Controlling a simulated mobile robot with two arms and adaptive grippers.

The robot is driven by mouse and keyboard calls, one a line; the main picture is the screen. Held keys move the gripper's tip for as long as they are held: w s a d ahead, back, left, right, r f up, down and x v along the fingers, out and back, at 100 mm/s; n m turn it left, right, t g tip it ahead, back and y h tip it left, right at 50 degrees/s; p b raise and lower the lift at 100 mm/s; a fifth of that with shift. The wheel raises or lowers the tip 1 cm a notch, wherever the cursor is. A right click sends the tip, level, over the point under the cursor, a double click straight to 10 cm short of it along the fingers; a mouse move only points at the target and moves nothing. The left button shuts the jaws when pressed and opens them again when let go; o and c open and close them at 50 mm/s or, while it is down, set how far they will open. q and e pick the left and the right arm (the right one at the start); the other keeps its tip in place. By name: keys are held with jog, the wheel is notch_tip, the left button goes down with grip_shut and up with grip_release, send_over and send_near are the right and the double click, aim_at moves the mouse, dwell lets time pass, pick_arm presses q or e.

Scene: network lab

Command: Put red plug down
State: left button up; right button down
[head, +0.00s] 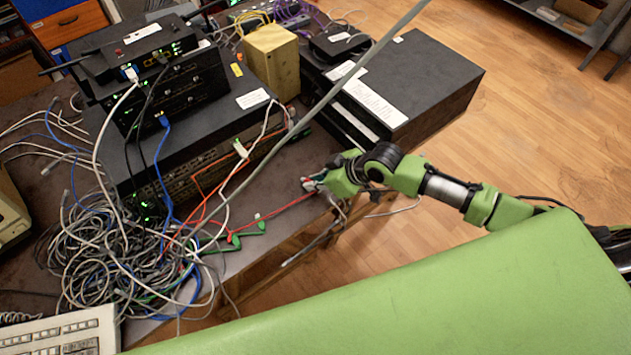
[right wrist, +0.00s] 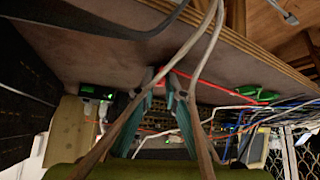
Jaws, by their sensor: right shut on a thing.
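My right gripper (head: 311,184) reaches in from the right over the front part of the dark table, in front of the rack units. It is shut on the red plug, which is mostly hidden by the fingers. In the right wrist view the fingertips (right wrist: 165,78) are close together, with a bit of red between them. A red cable (head: 272,213) runs from the fingertips to the left toward the cable heap. It also shows in the right wrist view (right wrist: 215,86). I cannot tell whether the plug touches the table. My left gripper is not in view.
A tangled cable heap (head: 105,255) covers the table's left part, by a keyboard (head: 62,335). Stacked black network units (head: 180,85) stand behind, with a yellow box (head: 272,58) and a black case (head: 430,80). Small green pieces (head: 250,228) lie near the table's front edge.

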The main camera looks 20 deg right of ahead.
jog(key=c, duration=2.1)
grip_release()
jog(key=shift+s+f, duration=0.45)
jog(key=shift+f, duration=0.3)
jog(key=shift+w+r, duration=0.1)
jog(key=shift+r, duration=0.1)
jog(key=w+r+v, duration=0.1)
jog(key=v, duration=1.1)
jog(key=shift+r, duration=0.25)
jog(key=shift+s, duration=0.1)
